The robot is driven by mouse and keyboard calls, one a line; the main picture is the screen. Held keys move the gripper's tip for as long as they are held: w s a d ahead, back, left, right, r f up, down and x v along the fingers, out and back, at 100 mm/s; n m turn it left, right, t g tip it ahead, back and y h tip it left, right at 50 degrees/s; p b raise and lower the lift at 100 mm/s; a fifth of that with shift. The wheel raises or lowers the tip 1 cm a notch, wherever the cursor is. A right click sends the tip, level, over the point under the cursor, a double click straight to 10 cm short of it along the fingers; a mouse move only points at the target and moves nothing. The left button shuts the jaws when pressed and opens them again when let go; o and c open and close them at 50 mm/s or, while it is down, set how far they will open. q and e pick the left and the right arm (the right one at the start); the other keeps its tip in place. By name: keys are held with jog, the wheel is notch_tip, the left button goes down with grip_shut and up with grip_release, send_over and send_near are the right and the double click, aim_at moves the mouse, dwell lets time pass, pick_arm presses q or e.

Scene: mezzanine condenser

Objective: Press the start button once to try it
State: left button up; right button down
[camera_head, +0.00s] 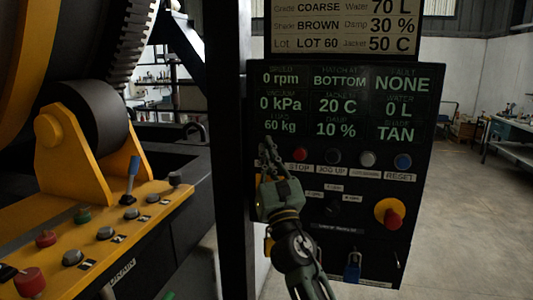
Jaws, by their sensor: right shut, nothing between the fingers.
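My right gripper (269,152) is shut and empty, pointing up in front of the left part of the black control panel (415,130). Its fingertips are at the left end of the panel's button row. I cannot tell whether they touch the panel. No start label is readable; whatever lies behind the fingers is hidden. The display (340,105) reads 0 rpm. My left gripper is not in view.
A red emergency knob on a yellow collar (390,213) and a blue padlock (352,267) are lower on the panel. A yellow console (100,240) with several buttons, including a green one (82,215), and a blue lever (132,178) is at left. The floor at right is clear.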

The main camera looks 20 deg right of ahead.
jog(key=shift+w+d, duration=0.1)
jog(key=shift+w, duration=0.1)
dwell(0.5)
jog(key=shift+w+d, duration=0.15)
jog(key=shift+w, duration=0.05)
jog(key=shift+w+d+b, duration=0.25)
jog(key=shift+w+b, duration=0.1)
jog(key=shift+b, duration=0.05)
dwell(0.7)
dwell(0.3)
jog(key=shift+s+a+p, duration=0.4)
jog(key=shift+s+a, duration=0.1)
jog(key=shift+s, duration=0.25)
jog(key=s+a+p, duration=0.1)
jog(key=s, duration=0.1)
jog(key=s+a+p, duration=0.1)
jog(key=s, duration=0.1)
jog(key=shift+a, duration=0.4)
